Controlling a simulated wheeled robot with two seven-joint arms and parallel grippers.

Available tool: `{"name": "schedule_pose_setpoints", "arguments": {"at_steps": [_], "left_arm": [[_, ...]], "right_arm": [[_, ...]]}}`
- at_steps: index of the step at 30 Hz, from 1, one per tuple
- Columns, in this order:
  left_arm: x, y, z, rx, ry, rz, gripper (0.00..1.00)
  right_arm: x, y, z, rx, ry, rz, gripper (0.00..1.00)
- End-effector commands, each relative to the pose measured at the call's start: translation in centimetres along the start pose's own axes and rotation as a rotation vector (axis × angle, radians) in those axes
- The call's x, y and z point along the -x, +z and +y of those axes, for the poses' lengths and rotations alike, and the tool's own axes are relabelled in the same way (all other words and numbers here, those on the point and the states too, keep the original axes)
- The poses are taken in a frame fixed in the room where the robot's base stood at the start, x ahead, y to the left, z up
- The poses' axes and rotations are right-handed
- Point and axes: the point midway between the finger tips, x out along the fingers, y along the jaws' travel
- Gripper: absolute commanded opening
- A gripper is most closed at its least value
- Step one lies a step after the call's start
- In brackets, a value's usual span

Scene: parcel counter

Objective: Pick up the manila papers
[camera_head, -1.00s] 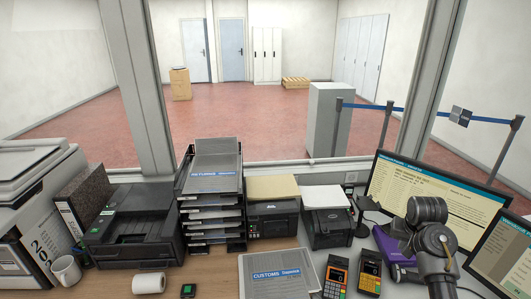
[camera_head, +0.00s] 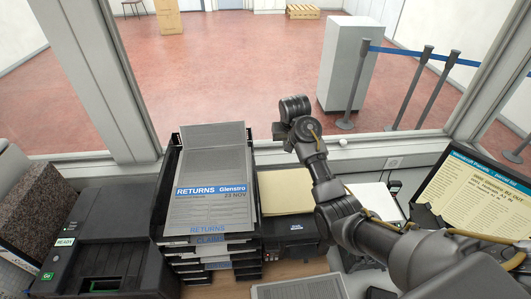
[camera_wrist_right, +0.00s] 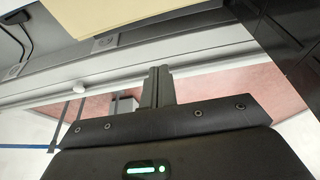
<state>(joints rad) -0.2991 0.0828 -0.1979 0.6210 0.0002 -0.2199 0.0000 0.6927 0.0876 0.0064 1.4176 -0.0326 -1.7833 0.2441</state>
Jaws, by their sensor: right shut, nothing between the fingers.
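The manila papers (camera_head: 284,190) lie as a flat stack on top of a black printer, right of the stacked document trays, in the head view. My right arm reaches over from the right and covers their right part. In the wrist view their pale yellow edge (camera_wrist_right: 105,14) shows at the top. My right gripper (camera_wrist_right: 165,118) is shut and empty, apart from the papers; its dark body fills the bottom of the wrist view. In the head view the end of my right arm is above and behind the papers, near the window ledge. My left gripper is not in view.
The document trays (camera_head: 200,240) with a grey "RETURNS" sheet (camera_head: 210,195) on top stand just left of the papers. A black printer (camera_head: 110,245) stands further left, a monitor (camera_head: 480,195) at the right. The window ledge (camera_head: 365,150) runs behind.

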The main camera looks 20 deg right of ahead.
Motion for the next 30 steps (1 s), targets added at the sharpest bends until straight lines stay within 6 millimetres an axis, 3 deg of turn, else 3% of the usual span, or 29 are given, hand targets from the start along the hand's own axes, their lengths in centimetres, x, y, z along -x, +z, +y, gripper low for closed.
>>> {"name": "schedule_pose_setpoints", "arguments": {"at_steps": [10,25,30], "left_arm": [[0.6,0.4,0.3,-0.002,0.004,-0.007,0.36],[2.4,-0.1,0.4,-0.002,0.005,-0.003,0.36],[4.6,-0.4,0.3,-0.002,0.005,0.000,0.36]], "right_arm": [[-1.2,-0.2,-1.1,0.014,-0.004,-0.004,0.00],[-9.9,-0.1,-0.8,0.011,-0.002,-0.004,0.00],[-9.0,1.6,-0.8,0.011,-0.004,-0.001,0.00]]}}
